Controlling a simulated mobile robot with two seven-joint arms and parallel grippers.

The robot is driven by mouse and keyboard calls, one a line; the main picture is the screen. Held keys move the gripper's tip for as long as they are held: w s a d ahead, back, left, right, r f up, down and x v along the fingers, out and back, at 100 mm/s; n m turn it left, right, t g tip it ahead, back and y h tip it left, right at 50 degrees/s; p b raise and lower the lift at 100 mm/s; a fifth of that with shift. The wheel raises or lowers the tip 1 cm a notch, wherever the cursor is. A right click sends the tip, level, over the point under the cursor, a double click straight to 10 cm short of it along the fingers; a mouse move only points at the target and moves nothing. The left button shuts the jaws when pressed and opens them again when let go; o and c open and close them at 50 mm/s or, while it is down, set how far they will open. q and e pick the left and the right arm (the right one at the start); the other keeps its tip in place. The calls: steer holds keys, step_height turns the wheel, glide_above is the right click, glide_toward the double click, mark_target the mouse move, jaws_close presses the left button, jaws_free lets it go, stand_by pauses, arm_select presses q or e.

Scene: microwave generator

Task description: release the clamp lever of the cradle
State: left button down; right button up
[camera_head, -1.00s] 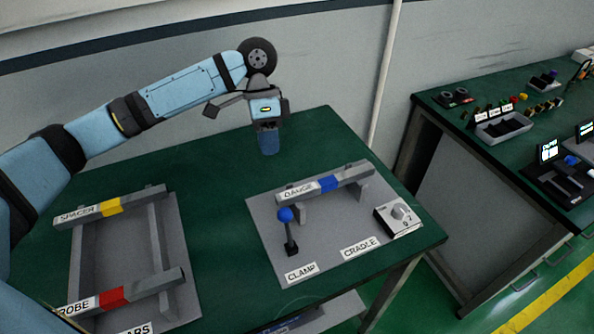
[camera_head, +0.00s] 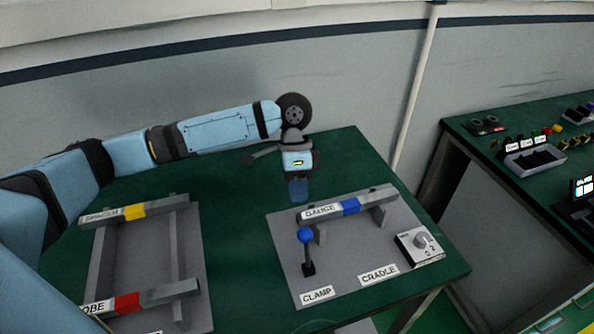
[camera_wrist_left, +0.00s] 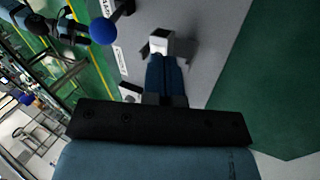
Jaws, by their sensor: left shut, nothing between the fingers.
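The clamp lever (camera_head: 307,258) stands upright on the cradle's grey plate (camera_head: 355,263), with a blue ball knob (camera_head: 305,235) on top, behind the CLAMP label (camera_head: 317,293). The knob (camera_wrist_left: 103,31) also shows at the upper left of the left wrist view. The grey gauge bar (camera_head: 380,201) with a blue band rests on the cradle's posts behind the lever. My left gripper (camera_head: 298,190) is shut and empty, pointing down behind the bar's left end, apart from the lever. Its blue fingers (camera_wrist_left: 165,78) show in the left wrist view.
A dial box (camera_head: 420,245) sits at the plate's right. On the left, a second rack holds a yellow-banded bar (camera_head: 163,206) and a red-banded bar (camera_head: 160,296). Green table surface (camera_head: 240,255) lies clear between them. A second bench with trays (camera_head: 534,160) stands at the right.

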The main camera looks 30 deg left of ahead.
mark_target(307, 249)
arm_select(q)
steer(key=shift+x, duration=1.1)
steer(key=s+d, duration=0.2)
steer(key=shift+s, duration=0.3)
steer(key=shift+s+d, duration=0.3)
steer(key=shift+s, duration=0.05)
steer(key=shift+p, duration=0.35)
